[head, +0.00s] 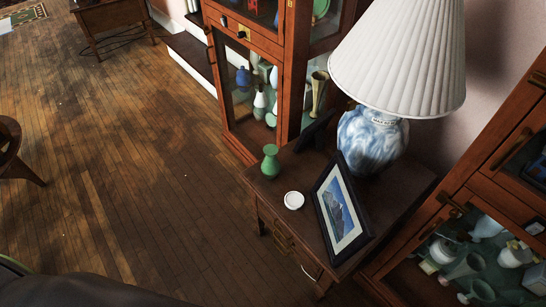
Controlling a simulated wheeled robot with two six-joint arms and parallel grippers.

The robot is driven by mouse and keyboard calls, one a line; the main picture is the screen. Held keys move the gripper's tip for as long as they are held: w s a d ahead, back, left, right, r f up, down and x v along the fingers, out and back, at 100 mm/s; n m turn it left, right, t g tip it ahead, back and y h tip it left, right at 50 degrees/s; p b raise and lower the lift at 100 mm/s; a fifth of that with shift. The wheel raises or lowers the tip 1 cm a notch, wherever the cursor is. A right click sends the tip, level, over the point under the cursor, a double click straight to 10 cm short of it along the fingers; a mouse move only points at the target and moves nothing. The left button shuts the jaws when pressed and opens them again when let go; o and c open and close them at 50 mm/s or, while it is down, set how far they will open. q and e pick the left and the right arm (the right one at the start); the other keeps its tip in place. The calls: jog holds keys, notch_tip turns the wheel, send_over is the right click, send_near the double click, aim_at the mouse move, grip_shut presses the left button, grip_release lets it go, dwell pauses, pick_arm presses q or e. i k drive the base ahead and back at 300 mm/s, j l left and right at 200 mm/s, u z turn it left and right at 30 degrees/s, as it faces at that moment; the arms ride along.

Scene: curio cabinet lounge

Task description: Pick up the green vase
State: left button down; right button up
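A small green vase (270,162) with a narrow neck and round body stands upright on the dark wooden side table (310,168), near its far left corner. Nothing touches it that I can see, and it shows whole. Neither my left nor my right gripper is in the head view.
On the same table are a small white dish (294,200), a framed mountain picture (341,213) and a lamp with a blue-white base (371,140). Glass-front cabinets stand behind (262,39) and at right (462,207). The wooden floor (120,150) at left is largely clear.

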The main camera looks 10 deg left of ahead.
aim_at(271, 166)
jog(key=k+j+z, duration=0.2)
jog(key=z, duration=0.3)
jog(key=k+j+z, duration=0.1)
jog(key=z, duration=0.35)
jog(key=k, duration=0.1)
